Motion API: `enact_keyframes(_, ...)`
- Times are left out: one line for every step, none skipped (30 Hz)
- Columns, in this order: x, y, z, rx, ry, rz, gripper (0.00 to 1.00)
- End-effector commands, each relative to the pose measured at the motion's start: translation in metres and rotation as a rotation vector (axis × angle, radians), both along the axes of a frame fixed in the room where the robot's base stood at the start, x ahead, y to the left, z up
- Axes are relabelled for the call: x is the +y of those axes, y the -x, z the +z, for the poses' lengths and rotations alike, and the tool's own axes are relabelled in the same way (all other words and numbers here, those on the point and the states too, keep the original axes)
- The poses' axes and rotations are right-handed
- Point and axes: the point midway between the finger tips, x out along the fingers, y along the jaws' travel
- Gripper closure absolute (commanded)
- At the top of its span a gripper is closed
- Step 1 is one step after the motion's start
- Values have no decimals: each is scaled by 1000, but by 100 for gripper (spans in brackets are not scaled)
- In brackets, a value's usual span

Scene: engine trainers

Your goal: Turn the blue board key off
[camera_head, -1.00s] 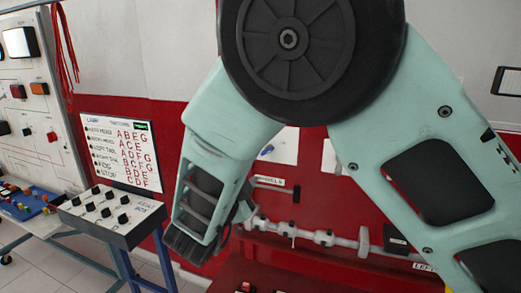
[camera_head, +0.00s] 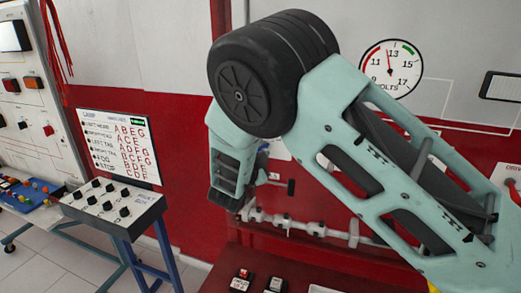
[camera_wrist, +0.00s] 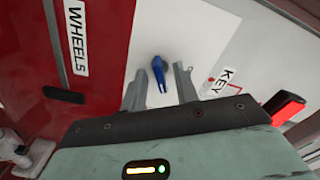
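The blue key (camera_wrist: 159,72) is on a white board (camera_wrist: 195,28) in the wrist view, beside a "KEY" label (camera_wrist: 224,80). My gripper (camera_wrist: 160,82) is open. Its two grey fingers are spread, one on each side of the key, with gaps showing beside it. The key appears around or just beyond the fingertips; I cannot tell the exact depth, and no contact shows. In the head view my arm largely covers the board and the key cannot be made out clearly.
A red switch (camera_wrist: 285,106) is right of the fingers, and a "WHEELS" label (camera_wrist: 76,38) is on the red panel at left. A grey switch box (camera_head: 112,208) stands at left. A shaft assembly (camera_head: 315,230) runs below my wrist. A volts gauge (camera_head: 391,69) hangs above.

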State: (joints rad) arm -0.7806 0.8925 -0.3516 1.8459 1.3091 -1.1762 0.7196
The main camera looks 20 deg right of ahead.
Motion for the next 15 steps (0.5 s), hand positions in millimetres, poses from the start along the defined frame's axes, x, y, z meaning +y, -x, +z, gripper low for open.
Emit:
enact_keyframes(0,0,0,0,0,0,70)
enact_keyframes(0,0,0,0,0,0,70)
enact_keyframes(0,0,0,0,0,0,70)
enact_keyframes(0,0,0,0,0,0,78)
enact_keyframes(0,0,0,0,0,0,87)
enact_keyframes(0,0,0,0,0,0,98)
enact_keyframes(0,0,0,0,0,0,100)
enact_keyframes(0,0,0,0,0,0,100)
enact_keyframes(0,0,0,0,0,0,100)
enact_keyframes(0,0,0,0,0,0,100)
enact_keyframes(0,0,0,0,0,0,100)
enact_keyframes(0,0,0,1,1,0,100)
enact_keyframes(0,0,0,1,2,0,100)
enact_keyframes(0,0,0,3,4,0,100)
enact_keyframes(0,0,0,5,7,0,100)
